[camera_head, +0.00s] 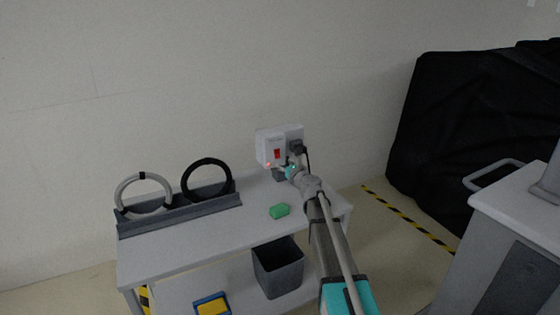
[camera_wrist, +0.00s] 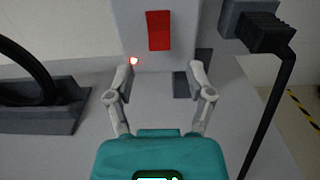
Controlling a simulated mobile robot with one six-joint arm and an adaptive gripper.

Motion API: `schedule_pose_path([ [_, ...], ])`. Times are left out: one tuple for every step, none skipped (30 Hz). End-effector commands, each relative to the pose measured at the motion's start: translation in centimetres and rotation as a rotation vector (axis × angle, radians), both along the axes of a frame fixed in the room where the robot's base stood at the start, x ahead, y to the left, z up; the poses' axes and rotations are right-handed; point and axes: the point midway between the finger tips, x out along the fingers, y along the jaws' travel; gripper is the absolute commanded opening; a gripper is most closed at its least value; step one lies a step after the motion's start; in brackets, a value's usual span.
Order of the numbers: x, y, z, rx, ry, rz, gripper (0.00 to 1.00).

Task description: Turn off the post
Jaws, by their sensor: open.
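The post is a light grey box (camera_head: 267,146) standing at the back of a grey table, with a red switch (camera_head: 277,154) on its front. The switch also shows in the wrist view (camera_wrist: 159,30), with a lit red lamp (camera_wrist: 134,61) below it to the left. A black plug with a cable (camera_wrist: 268,36) sits in a socket at the right. My gripper (camera_wrist: 164,82) is open and empty, its two fingers spread below the switch and close to the box front. I cannot tell whether a finger touches the box. In the head view my gripper (camera_head: 285,168) partly covers the post's lower part.
On the table (camera_head: 190,240) are a green block (camera_head: 279,211) and a rack (camera_head: 180,210) holding a grey ring and a black ring. A dark bin (camera_head: 278,268) stands below. Black-covered carts (camera_head: 460,130) and a grey cabinet (camera_head: 515,220) are at the right.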

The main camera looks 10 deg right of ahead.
Motion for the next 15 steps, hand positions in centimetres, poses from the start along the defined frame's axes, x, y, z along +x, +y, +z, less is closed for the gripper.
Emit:
schedule_pose_path([
  [1.0,0.3,0.0,0.0,0.0,0.001,0.69],
  [1.4,0.4,0.0,0.0,0.0,0.0,0.69],
  [1.8,0.6,0.0,0.0,0.0,0.0,0.69],
  [2.1,0.6,0.0,0.0,0.0,0.0,0.69],
  [2.4,0.7,0.0,0.0,0.0,0.0,0.69],
  [2.7,0.9,0.0,0.0,0.0,0.0,0.69],
  [2.9,0.9,0.0,0.0,0.0,0.0,0.69],
  [3.1,1.0,0.0,0.0,0.0,0.0,0.69],
  [3.2,1.0,0.0,0.0,0.0,0.0,0.69],
  [3.4,1.1,0.0,0.0,0.0,0.0,0.69],
  [3.4,1.1,0.0,0.0,0.0,0.0,0.69],
  [3.5,1.2,0.0,0.0,0.0,0.0,0.69],
  [3.6,1.2,0.0,0.0,0.0,0.0,0.69],
  [3.6,1.2,0.0,0.0,0.0,0.0,0.69],
  [3.6,1.2,0.0,0.0,0.0,0.0,0.69],
])
